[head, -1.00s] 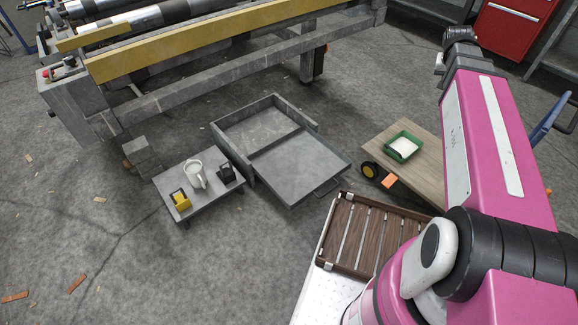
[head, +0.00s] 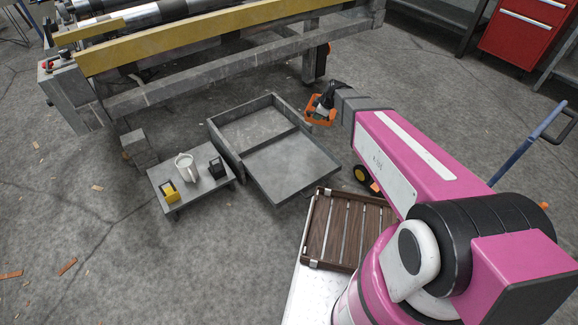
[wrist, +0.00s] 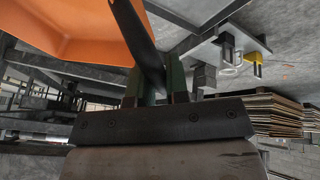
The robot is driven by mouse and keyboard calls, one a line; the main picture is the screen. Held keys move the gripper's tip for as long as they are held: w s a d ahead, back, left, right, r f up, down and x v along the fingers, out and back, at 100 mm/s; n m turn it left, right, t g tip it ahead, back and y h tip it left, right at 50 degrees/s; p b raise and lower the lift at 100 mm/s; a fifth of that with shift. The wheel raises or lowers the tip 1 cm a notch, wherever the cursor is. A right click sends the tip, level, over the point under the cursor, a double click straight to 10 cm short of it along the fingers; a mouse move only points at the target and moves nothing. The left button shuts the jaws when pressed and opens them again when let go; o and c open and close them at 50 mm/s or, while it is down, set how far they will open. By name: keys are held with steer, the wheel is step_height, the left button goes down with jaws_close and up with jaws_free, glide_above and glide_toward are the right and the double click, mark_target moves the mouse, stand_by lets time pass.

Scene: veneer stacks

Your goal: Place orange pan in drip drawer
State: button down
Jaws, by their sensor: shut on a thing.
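The orange pan (head: 321,111) is held in the air at the end of my arm in the head view, just right of the drawer's back right corner. It also fills the upper left of the wrist view (wrist: 60,30). My gripper (wrist: 155,85) is shut on its dark handle; in the head view the gripper (head: 322,97) is small and partly hidden by the pan. The grey drip drawer (head: 290,168) stands open on the floor below the machine, with a divider across it. Its visible compartments look empty.
A low grey stand (head: 205,188) left of the drawer holds a white mug (head: 185,168), a yellow item (head: 170,190) and a black item (head: 217,168). A slatted wooden tray (head: 345,230) lies in front. The machine's grey beam (head: 220,80) runs behind the drawer.

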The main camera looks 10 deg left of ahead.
steer(key=s+a+f+n+g, duration=0.2)
steer(key=s+a+f+n, duration=0.35)
steer(key=a+f, duration=0.3)
steer(key=s+a+f+n+g, duration=0.2)
steer(key=s+a+f+n, duration=0.35)
steer(key=a+f, duration=0.35)
steer(key=s+d+f, duration=0.1)
steer(key=s+d, duration=0.2)
steer(key=d, duration=0.2)
steer(key=shift+y, duration=0.4)
steer(key=shift+w+d+f, duration=0.9)
steer(key=shift+w+f, duration=0.75)
steer(key=shift+f, duration=0.25)
steer(key=shift+w+d+f, duration=0.9)
steer(key=shift+w+f, duration=0.75)
steer(key=shift+f, duration=0.3)
steer(key=shift+w+d+f, duration=0.9)
steer(key=shift+w+f, duration=0.75)
steer(key=shift+f, duration=0.25)
steer(key=c, duration=1.1)
jaws_free()
